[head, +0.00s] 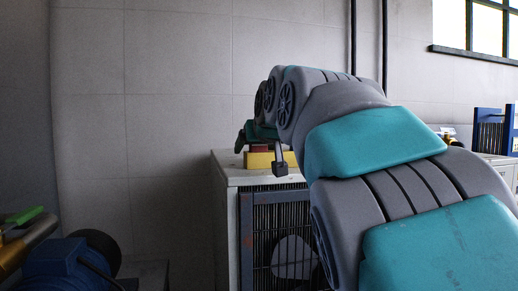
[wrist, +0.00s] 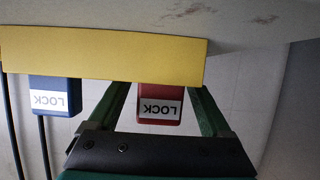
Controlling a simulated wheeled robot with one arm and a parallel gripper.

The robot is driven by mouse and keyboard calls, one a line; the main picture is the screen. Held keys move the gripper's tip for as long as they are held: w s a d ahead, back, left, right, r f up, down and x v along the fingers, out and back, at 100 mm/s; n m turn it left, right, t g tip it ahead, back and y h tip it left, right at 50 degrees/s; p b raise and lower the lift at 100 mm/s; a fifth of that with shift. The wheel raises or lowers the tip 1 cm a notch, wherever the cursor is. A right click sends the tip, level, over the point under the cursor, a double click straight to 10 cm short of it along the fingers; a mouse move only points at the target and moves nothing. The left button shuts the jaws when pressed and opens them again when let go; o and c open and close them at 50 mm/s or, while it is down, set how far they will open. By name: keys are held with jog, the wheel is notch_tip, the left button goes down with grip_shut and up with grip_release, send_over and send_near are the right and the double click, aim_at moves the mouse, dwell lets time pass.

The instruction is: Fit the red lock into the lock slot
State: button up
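The red lock (wrist: 160,104) shows in the wrist view with a white LOCK label that reads upside down. One end of it is against or behind the edge of the yellow block (wrist: 105,52); I cannot tell whether it sits in a slot. My gripper (wrist: 160,92) has one green finger on each side of the red lock, with a narrow gap showing on both sides. In the head view, my gripper (head: 248,137) is above the yellow block (head: 258,160), and a small red part (head: 259,148) shows there.
A dark blue lock (wrist: 55,95) sits left of the red one in the wrist view. The yellow block is on a white cabinet (head: 228,176) with a dark grille. A blue motor-like machine (head: 65,258) stands at the lower left.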

grip_shut()
dwell(0.5)
jog(key=shift+r, duration=0.1)
notch_tip(320, 180, up, 10)
jog(key=p, duration=0.1)
dwell(1.1)
